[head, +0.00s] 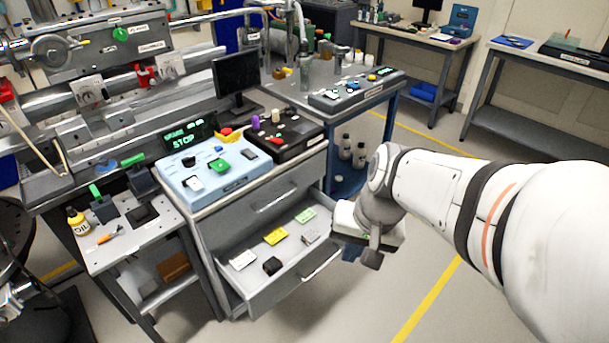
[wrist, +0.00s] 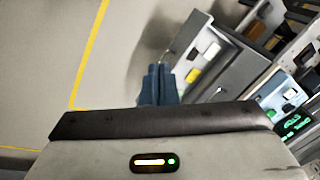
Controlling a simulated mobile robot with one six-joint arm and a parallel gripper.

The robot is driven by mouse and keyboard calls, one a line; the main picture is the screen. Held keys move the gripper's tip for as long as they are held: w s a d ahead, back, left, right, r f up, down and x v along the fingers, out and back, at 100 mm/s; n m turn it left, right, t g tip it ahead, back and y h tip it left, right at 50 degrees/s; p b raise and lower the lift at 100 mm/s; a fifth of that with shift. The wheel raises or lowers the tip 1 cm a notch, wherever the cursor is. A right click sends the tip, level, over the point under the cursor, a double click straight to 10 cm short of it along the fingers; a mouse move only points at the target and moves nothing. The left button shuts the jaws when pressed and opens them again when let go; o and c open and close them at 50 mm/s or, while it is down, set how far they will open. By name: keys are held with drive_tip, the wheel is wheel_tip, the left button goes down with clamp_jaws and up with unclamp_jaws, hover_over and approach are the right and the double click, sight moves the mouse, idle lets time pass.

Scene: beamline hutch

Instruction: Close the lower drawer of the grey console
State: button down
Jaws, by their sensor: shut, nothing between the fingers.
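The grey console (head: 213,232) stands in the middle of the head view. Its lower drawer (head: 254,292) is pulled out, with its inside showing. The drawer handle (head: 322,265) is on its front face. The upper drawer (head: 268,191) is shut. The open drawer also shows in the wrist view (wrist: 186,63), to the right of and beyond the fingertips. My gripper (wrist: 158,70) has its blue fingers together and empty, near the drawer front. I cannot tell whether they touch it. In the head view my wrist is just right of the drawer, and the fingers are largely hidden.
Inside the drawer lie a yellow block (head: 276,236), a green card (head: 306,215), a black block (head: 272,265) and a white card (head: 243,259). A side table (head: 127,243) stands left of the console. Open floor (head: 335,310) with a yellow line lies in front.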

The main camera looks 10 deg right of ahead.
drive_tip(key=w+a+f+m+y+b, duration=0.1)
drive_tip(key=w+f+m+y+b, duration=0.25)
drive_tip(key=f+m+b, duration=0.45)
drive_tip(key=m+t+y+b, duration=0.2)
drive_tip(key=m+t+b, duration=0.6)
drive_tip(key=m+b, duration=0.7)
approach(321, 244)
drive_tip(key=w+a+f+m+b, duration=0.2)
drive_tip(key=w+f, duration=0.1)
drive_tip(key=shift+w+a+f+h, duration=0.1)
drive_tip(key=shift+w+a+h, duration=0.15)
drive_tip(key=shift+a, duration=0.1)
drive_tip(key=shift+w+a, duration=0.3)
drive_tip(key=shift+w, duration=0.15)
